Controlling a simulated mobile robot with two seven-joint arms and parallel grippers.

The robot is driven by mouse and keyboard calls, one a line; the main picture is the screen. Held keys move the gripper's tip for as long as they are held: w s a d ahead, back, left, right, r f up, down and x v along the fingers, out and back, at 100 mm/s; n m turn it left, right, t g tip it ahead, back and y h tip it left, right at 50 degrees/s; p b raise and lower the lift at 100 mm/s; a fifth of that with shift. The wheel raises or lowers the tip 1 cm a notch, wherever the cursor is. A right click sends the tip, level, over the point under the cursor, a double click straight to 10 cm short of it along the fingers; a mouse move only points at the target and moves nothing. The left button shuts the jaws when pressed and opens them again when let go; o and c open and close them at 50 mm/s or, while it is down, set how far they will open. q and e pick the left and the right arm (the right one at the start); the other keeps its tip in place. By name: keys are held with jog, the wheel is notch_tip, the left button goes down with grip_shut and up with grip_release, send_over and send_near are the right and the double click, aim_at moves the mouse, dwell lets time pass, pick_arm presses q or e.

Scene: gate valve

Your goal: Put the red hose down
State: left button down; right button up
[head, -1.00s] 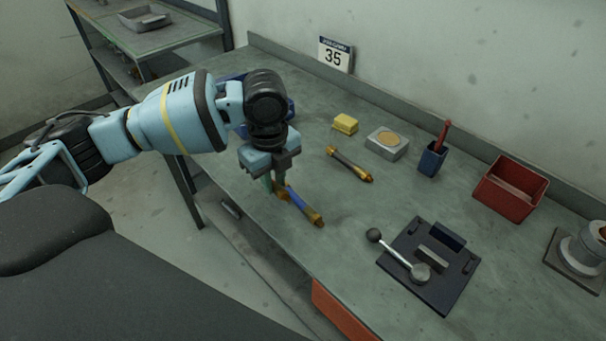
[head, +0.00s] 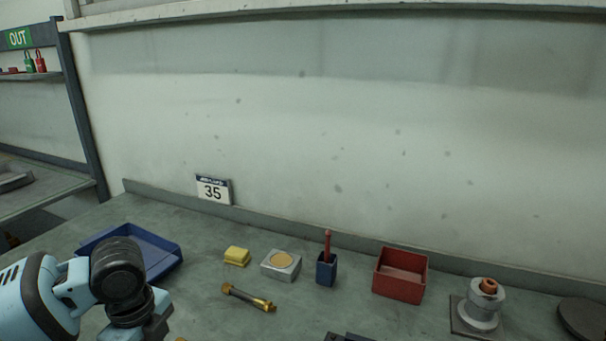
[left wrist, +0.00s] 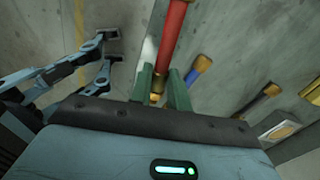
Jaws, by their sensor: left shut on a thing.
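The red hose (left wrist: 172,40) shows in the left wrist view, running up from between the green fingers of my left gripper (left wrist: 162,88). The gripper is shut on it close to its brass end. I cannot tell whether the hose touches the bench. In the head view my left wrist (head: 120,275) is at the lower left, and its fingertips and the red hose are outside the frame. A blue hose (left wrist: 187,82) with a brass end lies just right of the red one in the left wrist view.
On the bench (head: 215,325) lie a dark hose with brass ends (head: 248,297) and a yellow block (head: 237,256). A grey box with a tan disc (head: 281,265), blue cup (head: 326,269), red bin (head: 400,275), blue tray (head: 150,250) and grey flanged fitting (head: 480,308) stand around it.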

pick_arm(q)
jog(key=n, duration=0.2)
jog(key=s+d+n, duration=0.1)
jog(key=d+r+n, duration=0.1)
jog(key=n, duration=0.1)
jog(key=shift+s+n+p, duration=0.3)
jog(key=n, duration=0.1)
jog(key=s+d+n, duration=0.1)
jog(key=n, duration=0.3)
jog(key=shift+s+d+r+p, duration=0.25)
jog(key=shift+s+r+p, duration=0.05)
jog(key=shift+s, duration=0.05)
jog(key=s+n, duration=0.1)
jog(key=n, duration=0.2)
jog(key=s+d+r+n, duration=0.1)
jog(key=n, duration=0.2)
jog(key=d+n+p, duration=0.1)
jog(key=n, duration=0.3)
jog(key=shift+s+d+r, duration=0.15)
jog(key=shift+s+d, duration=0.1)
jog(key=shift+s, duration=0.15)
pick_arm(e)
jog(key=w+r, duration=0.2)
jog(key=r, duration=0.1)
jog(key=shift+w+d+t, duration=0.1)
jog(key=shift+d+t, duration=0.1)
jog(key=shift+t, duration=0.2)
